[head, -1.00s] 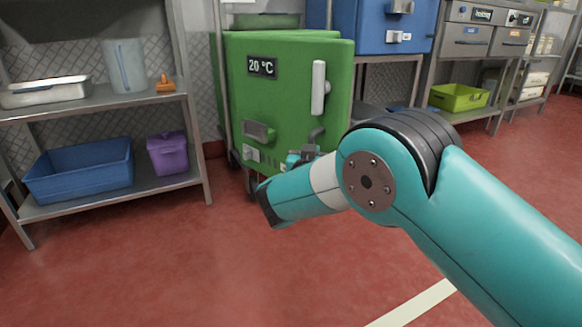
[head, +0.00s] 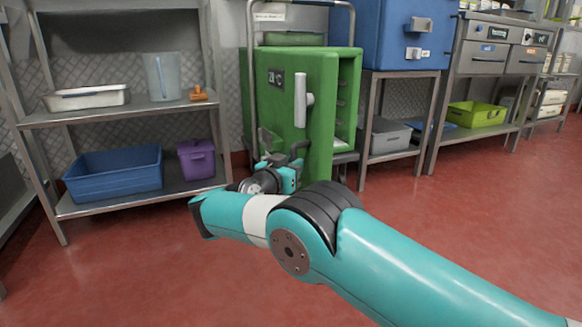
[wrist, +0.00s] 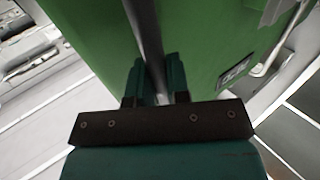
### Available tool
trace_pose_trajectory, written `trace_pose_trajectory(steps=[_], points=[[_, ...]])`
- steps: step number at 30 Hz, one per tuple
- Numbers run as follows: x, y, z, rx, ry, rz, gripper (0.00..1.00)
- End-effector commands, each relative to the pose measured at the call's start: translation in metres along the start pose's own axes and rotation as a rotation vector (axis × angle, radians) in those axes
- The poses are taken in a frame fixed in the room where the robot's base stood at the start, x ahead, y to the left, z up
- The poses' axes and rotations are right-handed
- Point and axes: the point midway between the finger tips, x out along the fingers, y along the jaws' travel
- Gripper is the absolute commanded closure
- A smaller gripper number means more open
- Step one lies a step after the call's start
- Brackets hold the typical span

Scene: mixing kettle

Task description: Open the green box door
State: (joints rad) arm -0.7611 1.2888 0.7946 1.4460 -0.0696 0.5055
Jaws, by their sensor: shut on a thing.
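The green box door (head: 285,85) stands partly open, swung out towards me. The green box (head: 356,60) shows its inside with shelf ledges on the right, beyond the door's edge. The door carries a white upright handle (head: 300,100) and a dark label. My gripper (wrist: 157,80) is shut on a grey bar (wrist: 148,35) running along the green door in the wrist view. In the head view my gripper is low at the door's front, partly hidden by my wrist, so its exact grip is unclear there.
A metal shelf (head: 130,113) on the left holds a blue tub (head: 115,178), a purple bin (head: 197,160) and a clear jug (head: 162,78). A blue box (head: 390,35) stands on a rack to the right. The red floor is clear at the right.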

Motion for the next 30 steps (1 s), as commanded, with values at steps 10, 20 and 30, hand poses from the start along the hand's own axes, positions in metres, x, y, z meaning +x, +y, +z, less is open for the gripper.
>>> trace_pose_trajectory(steps=[10,20,30], points=[[0.0006,-0.0039,-0.0015,0.0,0.003,-0.011,1.0],[-0.0014,-0.0041,-0.001,0.001,0.002,-0.01,0.59],[0.0049,0.0043,0.0049,0.003,0.001,0.013,0.59]])
